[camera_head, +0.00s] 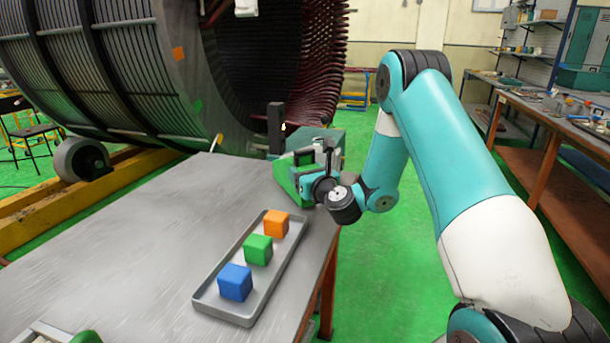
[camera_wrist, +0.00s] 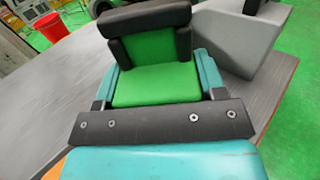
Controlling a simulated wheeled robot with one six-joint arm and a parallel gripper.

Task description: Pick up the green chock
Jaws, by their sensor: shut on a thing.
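The green chock (camera_head: 284,175) is at the far right corner of the metal table in the head view, partly hidden by my gripper (camera_head: 306,160). In the wrist view the green chock (camera_wrist: 155,82) fills the space between the teal fingers of my gripper (camera_wrist: 155,55). Black parts frame its top and sides there. My gripper is shut on the green chock. I cannot tell whether the chock's underside touches the table.
A grey tray (camera_head: 213,297) on the table (camera_head: 130,240) holds blue, green and orange cubes. The large stator (camera_head: 130,70) stands behind. A grey block (camera_wrist: 235,42) sits close beside the chock in the wrist view. The table's left middle is clear.

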